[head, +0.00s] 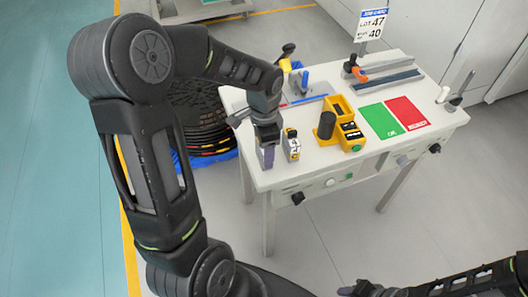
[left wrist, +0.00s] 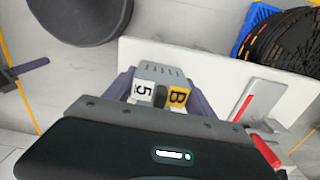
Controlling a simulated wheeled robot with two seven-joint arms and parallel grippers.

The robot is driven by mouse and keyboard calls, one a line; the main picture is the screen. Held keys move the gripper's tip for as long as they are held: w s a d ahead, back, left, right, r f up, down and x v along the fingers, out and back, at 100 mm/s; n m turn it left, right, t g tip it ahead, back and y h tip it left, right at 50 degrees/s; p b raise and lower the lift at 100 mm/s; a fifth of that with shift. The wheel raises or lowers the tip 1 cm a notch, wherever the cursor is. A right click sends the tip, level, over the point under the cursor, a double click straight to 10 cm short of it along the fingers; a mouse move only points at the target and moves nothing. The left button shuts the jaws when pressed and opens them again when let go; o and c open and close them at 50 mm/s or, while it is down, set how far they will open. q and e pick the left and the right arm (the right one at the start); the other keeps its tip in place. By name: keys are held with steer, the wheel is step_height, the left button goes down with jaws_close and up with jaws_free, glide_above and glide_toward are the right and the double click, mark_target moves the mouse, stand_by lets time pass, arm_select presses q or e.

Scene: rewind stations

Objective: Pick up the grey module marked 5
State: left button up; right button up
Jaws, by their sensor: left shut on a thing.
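The grey module marked 5 (left wrist: 160,72) shows in the left wrist view between my fingers, with a white label reading 5 and a yellow label reading B. My left gripper (left wrist: 158,95) is shut on it. In the head view my left gripper (head: 266,156) points down at the table's front left corner, and its fingers hide the held module. I cannot tell whether the module touches the table. My right gripper (head: 362,289) is at the bottom edge of the head view, partly cut off; its jaws are unclear.
A small labelled module (head: 292,145) stands just right of my left gripper on the white table (head: 330,166). A yellow fixture with a black cylinder (head: 327,125), a green mat (head: 381,121) and a red mat (head: 407,113) lie further right. Black coils (head: 200,118) stand left of the table.

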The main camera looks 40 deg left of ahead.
arm_select(q)
steer(key=c, duration=0.7)
steer(key=shift+r, duration=0.1)
step_height(320, 180, up, 10)
steer(key=shift+f+b, duration=0.1)
steer(key=shift+b, duration=0.2)
stand_by(0.4)
